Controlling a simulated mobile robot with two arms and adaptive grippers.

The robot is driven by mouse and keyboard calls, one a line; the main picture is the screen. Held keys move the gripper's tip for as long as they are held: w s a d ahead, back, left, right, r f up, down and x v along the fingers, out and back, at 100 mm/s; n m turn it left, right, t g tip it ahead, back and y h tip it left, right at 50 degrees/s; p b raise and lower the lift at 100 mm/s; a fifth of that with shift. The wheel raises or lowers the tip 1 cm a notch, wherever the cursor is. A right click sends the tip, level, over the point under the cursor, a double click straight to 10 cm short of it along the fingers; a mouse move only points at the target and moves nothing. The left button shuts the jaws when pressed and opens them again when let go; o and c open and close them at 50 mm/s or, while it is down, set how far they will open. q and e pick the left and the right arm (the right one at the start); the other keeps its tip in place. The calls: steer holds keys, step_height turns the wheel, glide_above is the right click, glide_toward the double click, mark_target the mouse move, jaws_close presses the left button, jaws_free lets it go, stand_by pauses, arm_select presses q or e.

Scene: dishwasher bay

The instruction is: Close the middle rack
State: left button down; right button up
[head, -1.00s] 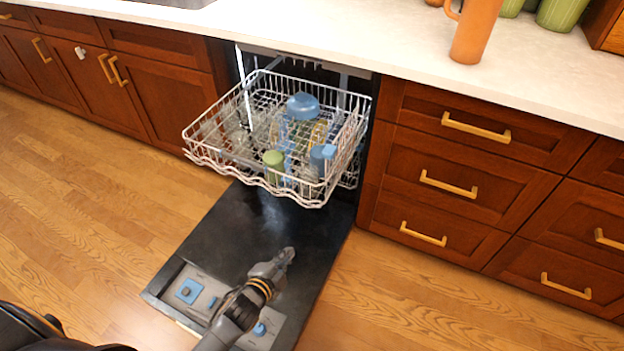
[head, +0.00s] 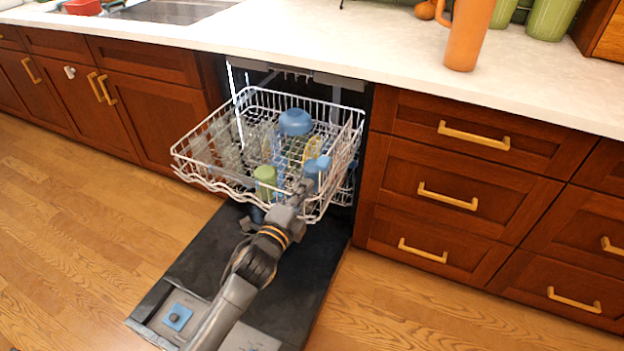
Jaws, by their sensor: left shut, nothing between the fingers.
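The middle rack (head: 206,178) is a white wire basket pulled out of the dishwasher, above the lowered dark door (head: 190,262). It holds a blue bowl (head: 295,122), a green cup (head: 265,180), a blue cup (head: 312,170), clear glasses and yellow dishes. My left gripper (head: 303,189) is shut and empty at the rack's front edge, right of the green cup. It overlaps the front wires in the picture; I cannot tell whether it touches them. My left forearm hides part of the door. My right gripper is not in view.
Wooden drawers (head: 450,190) with gold handles stand right of the dishwasher, cabinets (head: 140,90) left. The pale countertop (head: 350,45) runs above, with an orange mug (head: 470,35) on it. The wooden floor left of the door is clear.

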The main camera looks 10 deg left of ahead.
arm_select(q)
steer(key=shift+w+d, duration=0.25)
steer(key=shift+w, duration=0.8)
steer(key=shift+w+d, duration=0.2)
steer(key=shift+w, duration=0.8)
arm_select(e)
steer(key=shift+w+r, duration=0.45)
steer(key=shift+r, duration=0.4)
arm_select(q)
steer(key=shift+w+b, duration=0.1)
steer(key=shift+b, duration=0.2)
